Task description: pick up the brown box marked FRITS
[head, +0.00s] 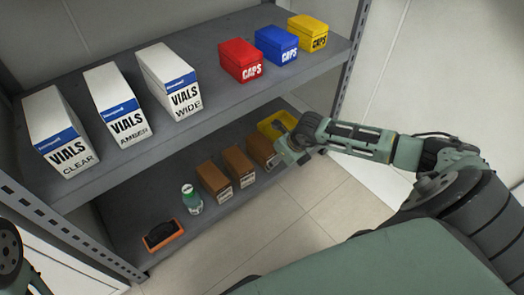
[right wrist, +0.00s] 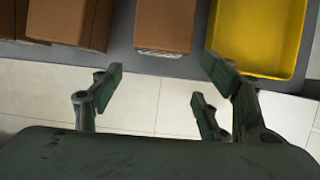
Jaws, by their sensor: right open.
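Three brown boxes stand in a row on the lower shelf in the head view: a left one (head: 214,181), a middle one (head: 239,166) and a right one (head: 262,152). Their front labels are too small to read, so I cannot tell which is marked FRITS. My right gripper (head: 290,154) is just in front of the right box and the yellow bin. In the right wrist view the gripper (right wrist: 158,88) is open and empty, its fingers short of a brown box (right wrist: 165,24) straight ahead. Another brown box (right wrist: 60,20) is at the left there.
A yellow bin (right wrist: 236,35) is right of the box ahead. A green-and-white bottle (head: 191,199) and an orange tray (head: 162,248) with a dark item stand left on the lower shelf. The upper shelf (head: 215,100) overhangs, with white VIALS boxes and coloured CAPS boxes. The floor in front is clear.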

